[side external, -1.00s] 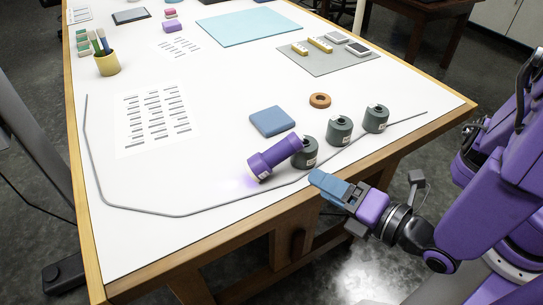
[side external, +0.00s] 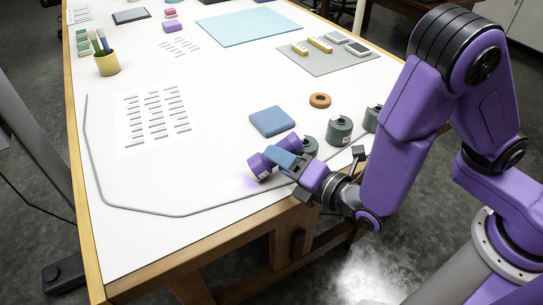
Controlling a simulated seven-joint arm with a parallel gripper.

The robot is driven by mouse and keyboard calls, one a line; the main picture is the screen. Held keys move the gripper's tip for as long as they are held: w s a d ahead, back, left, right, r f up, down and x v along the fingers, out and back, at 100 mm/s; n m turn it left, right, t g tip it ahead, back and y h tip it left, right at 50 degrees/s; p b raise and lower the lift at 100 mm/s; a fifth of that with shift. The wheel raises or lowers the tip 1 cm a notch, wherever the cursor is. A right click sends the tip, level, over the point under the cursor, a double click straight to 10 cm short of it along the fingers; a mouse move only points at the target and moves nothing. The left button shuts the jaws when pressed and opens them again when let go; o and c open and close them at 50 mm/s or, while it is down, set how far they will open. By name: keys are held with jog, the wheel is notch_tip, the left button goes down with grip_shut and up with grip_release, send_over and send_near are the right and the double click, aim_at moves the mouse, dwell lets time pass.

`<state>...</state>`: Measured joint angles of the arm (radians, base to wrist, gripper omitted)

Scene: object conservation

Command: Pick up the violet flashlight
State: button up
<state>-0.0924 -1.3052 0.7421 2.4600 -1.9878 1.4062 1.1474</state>
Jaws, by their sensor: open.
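The violet flashlight (side external: 259,165) lies on the white table near its front edge, with its wide head toward the lower left and a faint violet glow beside it. My gripper (side external: 279,156) is at the flashlight, and its blue fingers cover much of the flashlight's body. The gripper is open. I cannot tell whether the fingers touch the flashlight or stand around it.
Several dark green weights (side external: 339,130) stand just right of the flashlight, one partly behind my gripper. A blue block (side external: 272,121) and an orange-brown ring (side external: 320,100) lie behind. A grey cord (side external: 140,212) runs along the front.

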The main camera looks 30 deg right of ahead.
jog(key=shift+x, duration=2.7)
jog(key=shift+d+f, duration=0.1)
jog(key=shift+f, duration=0.05)
jog(key=shift+c, duration=0.3)
